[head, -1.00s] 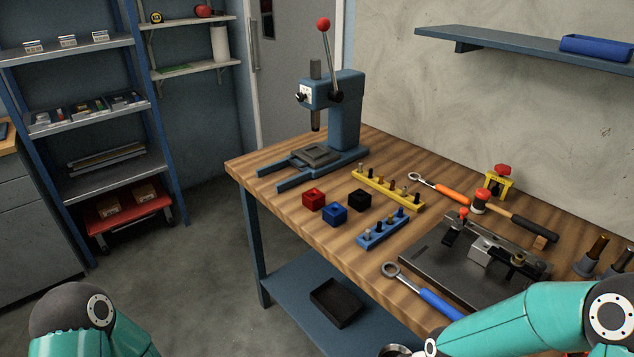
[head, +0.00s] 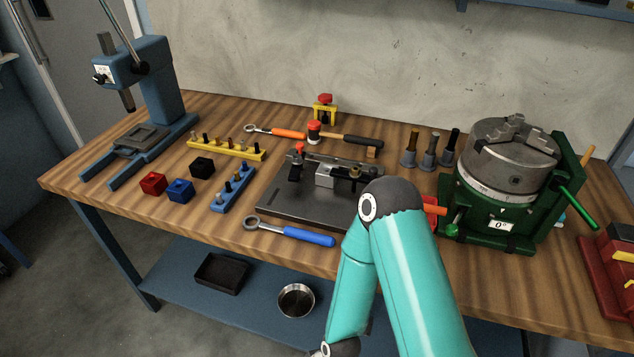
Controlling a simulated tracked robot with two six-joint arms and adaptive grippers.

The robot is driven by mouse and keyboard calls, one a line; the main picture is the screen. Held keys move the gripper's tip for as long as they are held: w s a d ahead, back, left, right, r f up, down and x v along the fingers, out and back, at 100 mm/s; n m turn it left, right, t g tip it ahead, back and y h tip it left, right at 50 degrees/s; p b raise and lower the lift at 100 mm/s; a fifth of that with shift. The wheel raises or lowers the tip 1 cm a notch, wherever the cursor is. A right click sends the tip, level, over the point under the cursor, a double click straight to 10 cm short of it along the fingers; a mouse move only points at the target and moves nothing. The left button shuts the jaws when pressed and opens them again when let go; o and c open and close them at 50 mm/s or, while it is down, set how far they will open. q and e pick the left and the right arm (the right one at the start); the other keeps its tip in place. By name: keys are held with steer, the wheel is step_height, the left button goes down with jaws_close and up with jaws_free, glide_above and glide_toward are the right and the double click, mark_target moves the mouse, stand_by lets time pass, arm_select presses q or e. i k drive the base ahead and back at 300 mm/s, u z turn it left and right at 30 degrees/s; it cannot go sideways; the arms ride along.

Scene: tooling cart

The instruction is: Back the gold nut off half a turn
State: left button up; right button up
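A dark fixture plate (head: 275,205) lies in the middle of the wooden bench. It carries a light grey block (head: 327,178), a red-topped clamp (head: 298,160) and dark clamp parts at its right end. A small gold-coloured spot (head: 355,170) shows among those parts; it may be the gold nut, but it is too small to tell. A blue-handled wrench (head: 300,234) lies in front of the plate, and an orange-handled wrench (head: 280,132) lies behind it. One of my teal arms rises in front of the plate's right side and hides part of it. Neither gripper shows.
A green rotary table with a grey chuck (head: 508,152) stands on the right. A blue press (head: 150,85) stands at the left end. A yellow rack (head: 225,149), blue rack (head: 232,190), coloured blocks and a hammer (head: 350,138) occupy the bench. Its front left is clear.

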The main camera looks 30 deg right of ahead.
mark_target(354, 173)
steer(key=z, duration=1.1)
steer(key=k, duration=1.25)
steer(key=u, duration=0.4)
steer(key=i, duration=0.8)
steer(key=u, duration=0.1)
